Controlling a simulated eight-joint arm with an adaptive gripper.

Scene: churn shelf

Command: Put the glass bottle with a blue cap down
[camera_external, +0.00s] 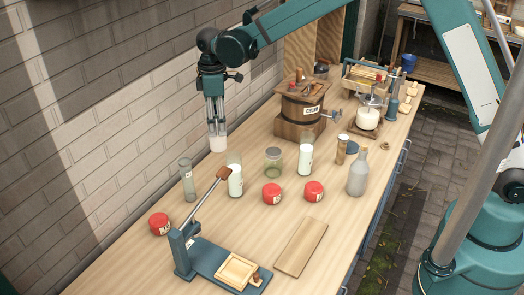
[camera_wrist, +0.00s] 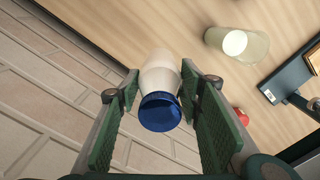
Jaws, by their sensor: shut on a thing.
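My gripper (camera_external: 215,125) hangs pointing down near the brick wall, at the table's wall side. It is shut on the glass bottle with a blue cap. In the wrist view the blue cap (camera_wrist: 160,112) sits between the two green finger pads, with the whitish bottle body (camera_wrist: 160,72) beyond it. In the external view only the pale lower part of the bottle (camera_external: 217,144) shows below the fingers; the cap is hidden. The bottle appears upright and above the wooden table (camera_external: 120,270), but the exact gap beneath it cannot be told.
A milk-filled glass (camera_external: 235,180) and a greenish glass (camera_external: 188,180) stand nearest below. Red-lidded jars (camera_external: 272,193), a grey bottle (camera_external: 358,173), a lever press (camera_external: 215,262) and a wooden churn (camera_external: 300,108) stand around. The brick wall (camera_external: 110,110) borders the table's left.

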